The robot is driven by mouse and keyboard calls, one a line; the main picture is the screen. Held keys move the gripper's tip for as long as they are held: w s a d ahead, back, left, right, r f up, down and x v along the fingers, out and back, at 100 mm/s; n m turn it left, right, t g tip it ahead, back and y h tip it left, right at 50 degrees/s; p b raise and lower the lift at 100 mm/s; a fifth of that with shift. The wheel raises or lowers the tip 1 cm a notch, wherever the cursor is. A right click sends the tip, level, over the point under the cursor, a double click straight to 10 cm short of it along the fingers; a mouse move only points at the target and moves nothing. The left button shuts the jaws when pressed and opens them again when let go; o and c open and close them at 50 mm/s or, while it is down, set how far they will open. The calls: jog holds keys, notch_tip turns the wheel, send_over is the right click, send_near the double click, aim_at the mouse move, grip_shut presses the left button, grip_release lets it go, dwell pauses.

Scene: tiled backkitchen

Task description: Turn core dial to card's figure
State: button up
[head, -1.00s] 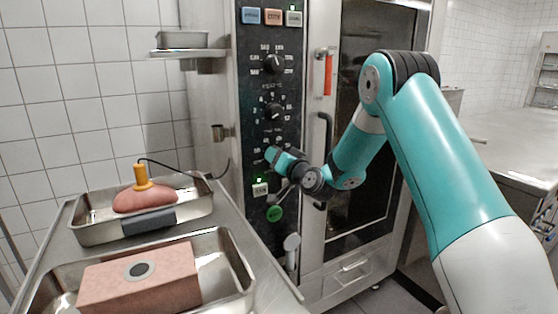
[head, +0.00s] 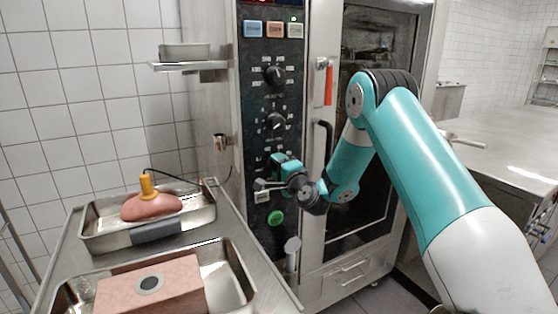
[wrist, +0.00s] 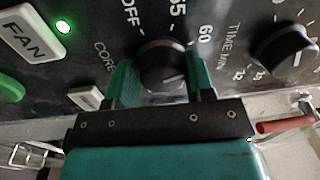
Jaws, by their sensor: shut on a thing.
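The core dial (wrist: 163,62) is a black round knob on the dark oven panel (wrist: 110,20), beside the printed word CORE in the wrist view. OFF, 55 and 60 are printed around it. My gripper (wrist: 162,80) has its two teal fingers on either side of the dial and is shut on it. In the head view my gripper (head: 272,172) is at the lower part of the panel and hides the core dial. I cannot make out a card with a figure in either view.
The time dial (wrist: 285,50) sits to the right in the wrist view. The white FAN button (wrist: 32,32) has a lit green lamp. Two trays hold a roast with a probe (head: 150,205) and a pink block (head: 150,290). A red-handled part (wrist: 285,125) is nearby.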

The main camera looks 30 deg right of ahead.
jog(key=m+p, duration=0.2)
jog(key=r+m+p, duration=0.1)
jog(key=m+p, duration=0.1)
jog(key=shift+w+r+m+h, duration=0.1)
jog(key=shift+m+h, duration=0.2)
jog(key=shift+m, duration=0.1)
jog(key=m+p, duration=0.3)
jog(key=shift+m+p, duration=0.3)
jog(key=shift+p, duration=0.05)
jog(key=shift+f+h, duration=0.2)
jog(key=shift+h, duration=0.2)
jog(key=o, duration=0.9)
jog(key=shift+d, duration=0.1)
jog(key=shift+c, duration=0.2)
jog(key=shift+f, duration=0.15)
jog(key=shift+f, duration=0.1)
